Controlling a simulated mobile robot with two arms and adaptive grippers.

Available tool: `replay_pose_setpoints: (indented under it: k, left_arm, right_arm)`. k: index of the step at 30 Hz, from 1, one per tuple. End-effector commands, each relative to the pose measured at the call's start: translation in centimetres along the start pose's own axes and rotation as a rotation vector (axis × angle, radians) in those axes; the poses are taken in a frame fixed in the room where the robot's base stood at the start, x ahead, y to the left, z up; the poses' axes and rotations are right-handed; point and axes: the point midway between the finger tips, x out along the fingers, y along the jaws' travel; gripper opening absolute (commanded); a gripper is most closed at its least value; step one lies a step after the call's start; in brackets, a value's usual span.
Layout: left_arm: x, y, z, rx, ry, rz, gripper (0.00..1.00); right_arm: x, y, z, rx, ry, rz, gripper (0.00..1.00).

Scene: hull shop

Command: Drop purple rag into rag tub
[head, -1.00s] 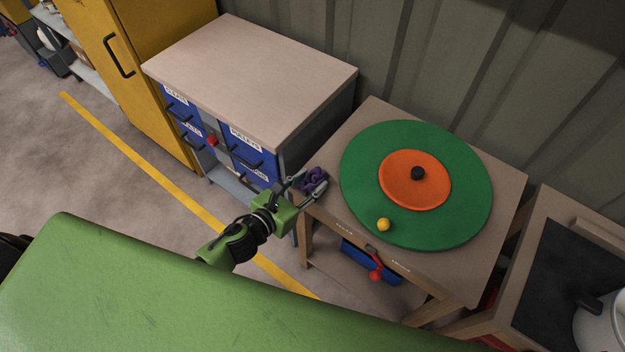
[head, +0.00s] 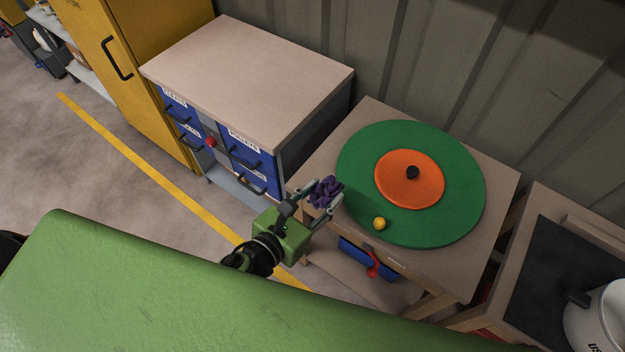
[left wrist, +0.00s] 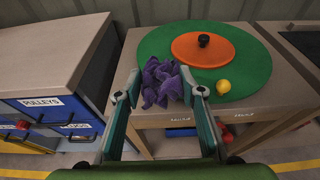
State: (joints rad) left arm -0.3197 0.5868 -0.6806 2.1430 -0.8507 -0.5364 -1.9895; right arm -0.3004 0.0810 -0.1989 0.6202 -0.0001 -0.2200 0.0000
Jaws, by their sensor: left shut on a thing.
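The crumpled purple rag (head: 326,191) is between the fingers of my left gripper (head: 324,199), which is shut on it. They are at the left edge of the wooden table in the head view. The left wrist view shows the rag (left wrist: 161,82) bunched between both fingers (left wrist: 164,90), in front of the green disc. A white tub (head: 603,322) with the letters "US" stands at the right edge of the head view, partly cut off; the rest of its label is hidden. My right gripper is not in view.
The wooden table (head: 482,254) holds a green disc (head: 455,215) with an orange centre (head: 400,190), black knob and yellow ball (head: 379,223). A drawer cabinet (head: 255,80) stands left of it. A dark-topped bench (head: 560,270) is at the right.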

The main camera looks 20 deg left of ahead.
Motion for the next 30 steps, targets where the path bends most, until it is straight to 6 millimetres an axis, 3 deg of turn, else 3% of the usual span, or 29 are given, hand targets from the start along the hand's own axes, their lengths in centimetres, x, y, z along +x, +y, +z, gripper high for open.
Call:
replay_pose_setpoints:
  k: [6,20,23,30]
  left_arm:
    - [-1.8,-2.2,0.6,-0.002,0.001,0.0,0.29]
    - [-2.2,-2.4,1.0,-0.001,-0.002,0.005,0.29]
    - [-2.1,-1.1,2.3,-0.014,-0.01,0.044,0.29]
    - [-3.4,6.0,8.0,-0.074,-0.02,0.235,0.29]
  right_arm:
    - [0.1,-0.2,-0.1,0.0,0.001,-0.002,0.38]
    - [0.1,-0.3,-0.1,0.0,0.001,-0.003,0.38]
    - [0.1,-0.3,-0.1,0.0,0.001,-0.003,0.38]
    - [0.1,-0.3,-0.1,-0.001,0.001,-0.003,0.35]
